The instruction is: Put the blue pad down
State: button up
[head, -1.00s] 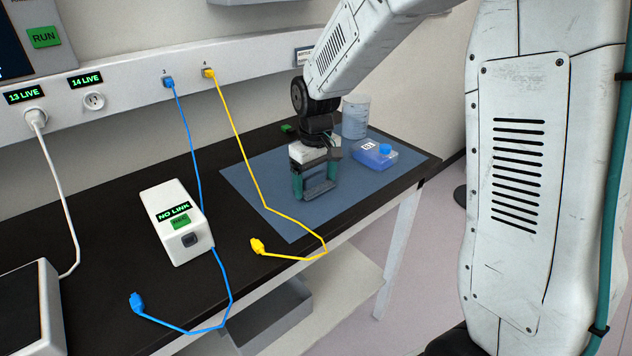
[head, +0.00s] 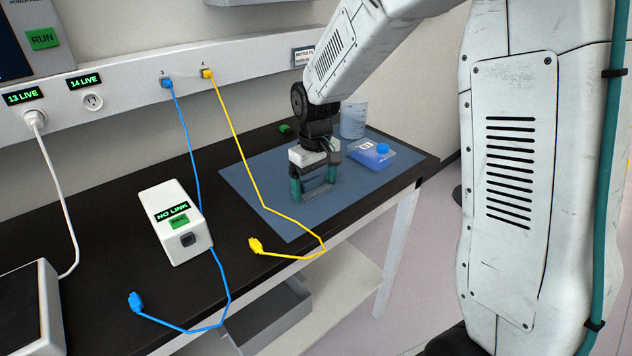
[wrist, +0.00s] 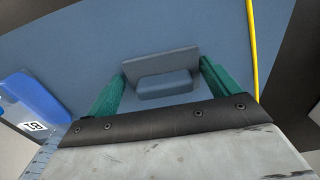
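The blue pad (wrist: 165,85) is a small slate-blue piece with a flat plate and a smaller raised block. In the wrist view it sits between the two green fingers of my gripper (wrist: 163,68). The plate's ends meet the fingertips, while small gaps show beside the block. In the head view my gripper (head: 313,190) points down over the blue mat, with the pad (head: 319,195) low between its fingers. The pad is at or just above the mat; I cannot tell whether it touches.
The blue mat (head: 265,190) covers the bench's right part. A yellow cable (head: 243,165) crosses the mat's left side. A white NO LINK box (head: 178,230) stands further left.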

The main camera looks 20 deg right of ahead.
aim_at(314, 179)
jog(key=shift+s+a+f, duration=0.2)
jog(key=shift+s+f, duration=0.15)
jog(key=shift+f, duration=0.2)
jog(key=shift+r, duration=0.1)
jog(key=shift+w+r, duration=0.15)
jog(key=shift+r, duration=0.15)
notch_tip(314, 179, up, 11)
jog(key=s+d+r+m, duration=0.1)
jog(key=s+r, duration=0.2)
jog(key=s, duration=0.4)
jog(key=s+d+r, duration=0.1)
jog(key=s+r, duration=0.3)
jog(key=s, duration=0.2)
jog(key=s+d+f+m+t, duration=0.1)
jog(key=s+f+m, duration=0.1)
jog(key=s, duration=1.4)
jog(key=shift+s+d+f+m, duration=0.15)
jog(key=shift+s+f+m, duration=0.15)
jog(key=shift+f, duration=0.2)
jog(key=shift+w, duration=0.1)
